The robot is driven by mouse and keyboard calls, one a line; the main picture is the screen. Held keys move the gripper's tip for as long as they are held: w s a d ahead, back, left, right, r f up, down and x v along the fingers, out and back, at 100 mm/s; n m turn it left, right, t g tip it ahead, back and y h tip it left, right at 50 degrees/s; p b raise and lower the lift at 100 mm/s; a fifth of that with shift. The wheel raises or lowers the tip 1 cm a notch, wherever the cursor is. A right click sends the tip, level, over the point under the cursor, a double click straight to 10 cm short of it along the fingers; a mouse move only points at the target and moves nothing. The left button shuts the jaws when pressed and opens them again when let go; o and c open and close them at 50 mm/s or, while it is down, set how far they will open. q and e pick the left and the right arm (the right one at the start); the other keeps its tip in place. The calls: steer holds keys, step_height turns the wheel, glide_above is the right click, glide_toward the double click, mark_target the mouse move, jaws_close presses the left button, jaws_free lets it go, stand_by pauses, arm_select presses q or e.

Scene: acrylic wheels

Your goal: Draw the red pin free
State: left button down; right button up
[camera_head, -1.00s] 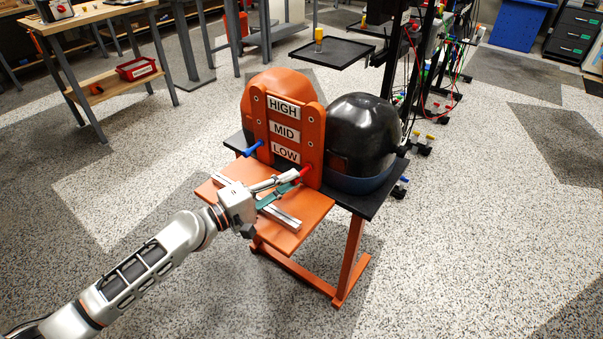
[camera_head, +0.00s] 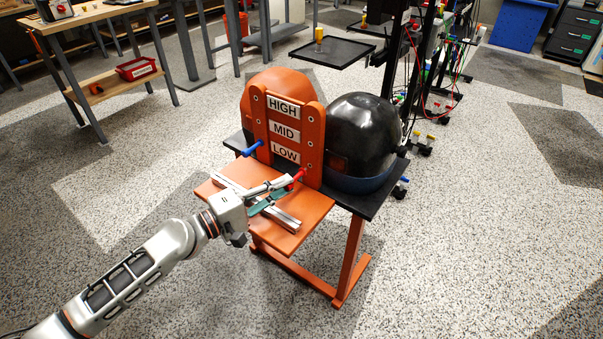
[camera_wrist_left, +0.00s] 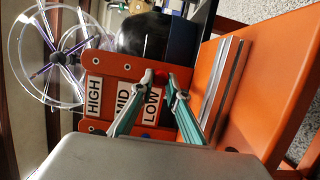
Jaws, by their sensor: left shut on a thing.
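The red pin (camera_head: 298,178) sticks out from the orange upright panel (camera_head: 258,120) beside the LOW label (camera_head: 286,154). My left gripper (camera_head: 288,184) reaches in from the left and is shut on the red pin's outer end. In the left wrist view, the two fingertips (camera_wrist_left: 160,78) close around the red pin (camera_wrist_left: 162,76) in front of the panel, near the LOW label. The fingers hide part of the pin, and I cannot tell how much of it is still inside the panel. My right gripper is not in view.
A blue pin (camera_head: 252,148) sticks out of the panel's left side. A metal rail (camera_head: 280,217) lies on the orange shelf (camera_head: 285,240) below. A black dome (camera_head: 362,135) stands behind at right. A clear wheel (camera_wrist_left: 50,55) shows in the left wrist view.

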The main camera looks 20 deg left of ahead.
arm_select(q)
steer(key=shift+s+a+f+b, duration=0.1)
steer(key=shift+s+a+b, duration=0.15)
steer(key=shift+s, duration=0.5)
steer(key=shift+s+a+f+b, duration=0.1)
steer(key=shift+s+a, duration=0.2)
steer(key=shift+s, duration=0.45)
steer(key=shift+s+a+r, duration=0.1)
steer(key=shift+s, duration=0.1)
